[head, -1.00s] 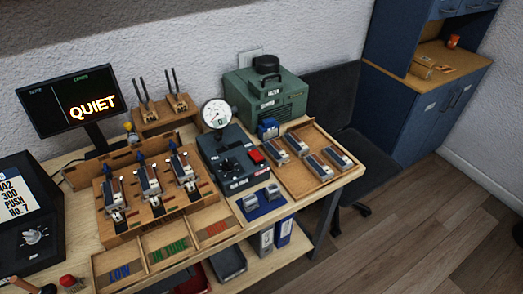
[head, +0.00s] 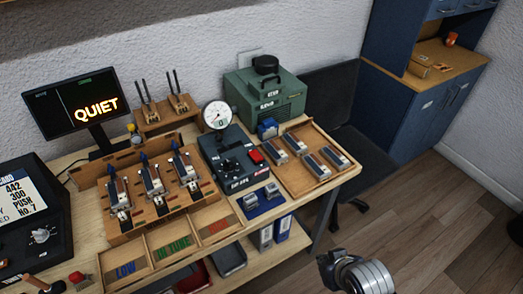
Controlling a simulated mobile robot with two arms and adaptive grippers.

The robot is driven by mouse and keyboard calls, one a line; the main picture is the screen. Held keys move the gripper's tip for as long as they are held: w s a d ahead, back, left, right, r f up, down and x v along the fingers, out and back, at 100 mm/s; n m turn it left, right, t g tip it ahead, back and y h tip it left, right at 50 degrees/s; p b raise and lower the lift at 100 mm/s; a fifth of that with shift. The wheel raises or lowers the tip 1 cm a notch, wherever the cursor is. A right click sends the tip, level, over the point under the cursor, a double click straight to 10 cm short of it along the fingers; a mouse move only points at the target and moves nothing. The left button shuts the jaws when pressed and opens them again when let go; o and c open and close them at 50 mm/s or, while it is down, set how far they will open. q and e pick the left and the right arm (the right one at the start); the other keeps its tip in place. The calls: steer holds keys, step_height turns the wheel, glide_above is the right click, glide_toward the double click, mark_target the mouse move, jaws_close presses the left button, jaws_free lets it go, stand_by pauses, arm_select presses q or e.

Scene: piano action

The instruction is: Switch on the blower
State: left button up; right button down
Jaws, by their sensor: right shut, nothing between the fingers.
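The blower looks to be the green box (head: 266,97) with a round black cap, standing at the back right of the workbench against the wall. Its label is too blurred to read surely. A small blue block (head: 267,128) sits just in front of it. A dark grey test unit (head: 229,158) with a round dial gauge (head: 216,115) and a red button or switch (head: 256,156) stands to its left front. My right gripper (head: 328,264) is shut and empty at the bottom, over the floor in front of the bench, well apart from the blower. My left gripper is out of view.
A wooden tray (head: 352,172) with several small blocks lies at the bench's right end. A wooden rack (head: 129,220) and labelled bins (head: 130,281) fill the middle. A screen (head: 72,109) reads QUIET. A dark chair (head: 345,115) stands behind the right end; floor at right is clear.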

steer(key=w+a+r+n+t+y, duration=0.1)
steer(key=w+a+r+t, duration=0.1)
steer(key=w+r, duration=0.4)
steer(key=w+a+r+n+t+y, duration=0.1)
steer(key=w+a+r+t+y, duration=0.1)
steer(key=w+a+r, duration=0.3)
steer(key=w+a+r+n+t+y, duration=0.1)
steer(key=w+a+r, duration=0.3)
steer(key=w, duration=0.7)
steer(key=shift+w+a+r+t+y, duration=0.2)
steer(key=shift+r+t+y, duration=0.55)
steer(key=shift+r, duration=0.65)
steer(key=p, duration=0.2)
glide_above(256, 155)
steer(key=s+d, duration=0.1)
steer(key=s, duration=0.1)
steer(key=f, duration=0.3)
steer(key=shift+s+d+f, duration=0.15)
steer(key=shift+d+f, duration=0.05)
step_height(256, 155, down, 3)
steer(key=shift+s+d+r+p, duration=0.1)
steer(key=shift+s+p, duration=0.05)
steer(key=shift+p, duration=0.3)
steer(key=shift+s+f, duration=0.15)
steer(key=shift+f, duration=0.5)
steer(key=shift+f, duration=0.1)
